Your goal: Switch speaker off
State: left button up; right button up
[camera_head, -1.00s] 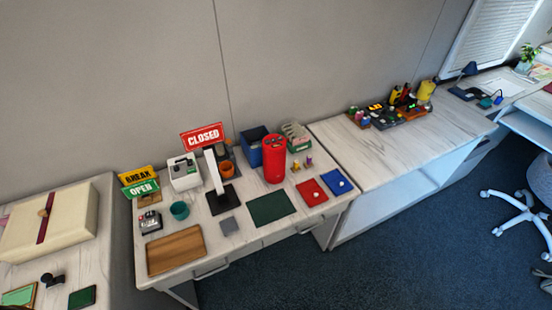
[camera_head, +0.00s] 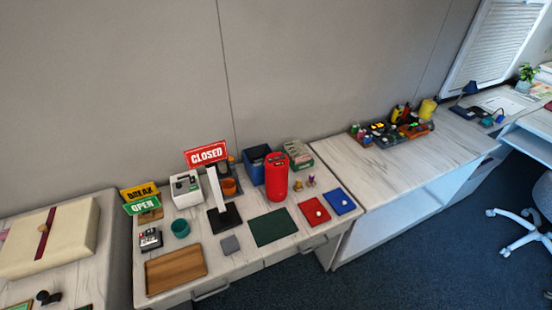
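A red cylinder (camera_head: 277,178), which looks like the speaker, stands upright on the middle desk, in front of a dark blue box. Small marks show on its side and top, but they are too small to read, and I cannot tell whether it is on or off. Neither of my grippers is in view.
The desk (camera_head: 270,262) also holds a green mat (camera_head: 273,227), a wooden tray (camera_head: 176,270), a white stand (camera_head: 217,190), a CLOSED sign (camera_head: 206,154), and red (camera_head: 312,212) and blue (camera_head: 340,201) pads. A counter (camera_head: 390,167) adjoins at right. Dark blue floor (camera_head: 400,260) lies open in front.

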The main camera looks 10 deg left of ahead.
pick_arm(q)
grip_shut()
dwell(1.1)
